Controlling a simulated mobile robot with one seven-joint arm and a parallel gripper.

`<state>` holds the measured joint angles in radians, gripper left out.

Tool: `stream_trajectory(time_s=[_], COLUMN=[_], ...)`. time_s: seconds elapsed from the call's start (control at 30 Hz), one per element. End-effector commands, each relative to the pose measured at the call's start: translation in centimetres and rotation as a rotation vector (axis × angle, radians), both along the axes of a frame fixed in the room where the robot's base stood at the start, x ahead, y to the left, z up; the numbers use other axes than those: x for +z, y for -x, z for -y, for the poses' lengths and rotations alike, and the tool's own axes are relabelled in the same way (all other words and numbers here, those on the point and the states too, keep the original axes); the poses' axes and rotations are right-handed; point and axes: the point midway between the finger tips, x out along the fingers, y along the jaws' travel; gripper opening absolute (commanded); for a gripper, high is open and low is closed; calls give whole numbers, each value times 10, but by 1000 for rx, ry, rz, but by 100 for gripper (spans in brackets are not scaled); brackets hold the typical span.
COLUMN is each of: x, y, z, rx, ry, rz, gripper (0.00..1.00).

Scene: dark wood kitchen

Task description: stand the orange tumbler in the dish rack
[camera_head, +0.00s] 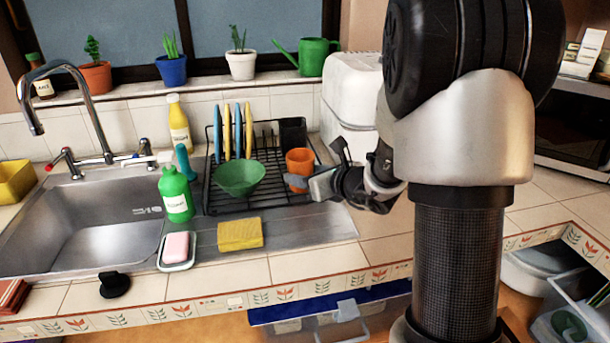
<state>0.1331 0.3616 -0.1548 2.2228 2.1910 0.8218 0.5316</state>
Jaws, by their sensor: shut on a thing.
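The orange tumbler (299,161) is at the right side of the black dish rack (228,204), upright or nearly so. My gripper (306,182) reaches in from the right and is shut on the tumbler's lower part. Its fingertips are small here and partly merge with the tumbler. I cannot tell whether the tumbler's base touches the rack. The rack also holds a green bowl (239,178) left of the tumbler and several blue and yellow plates standing upright at the back.
A white appliance (350,95) stands close behind my gripper. A green soap bottle (175,195), a soap dish (177,262) and a yellow sponge (240,234) sit in front and left of the rack. The sink (90,235) is at the left.

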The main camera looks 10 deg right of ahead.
Motion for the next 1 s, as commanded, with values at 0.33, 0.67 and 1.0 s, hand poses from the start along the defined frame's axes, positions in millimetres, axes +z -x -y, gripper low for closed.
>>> stream_trajectory(time_s=[0.33,0.67,1.0], x=[-2,8,36], y=[0,10,72], z=[0,5,31], rx=[0,-2,-4], ry=[0,0,1], rz=[0,1,2], gripper=[68,68,68])
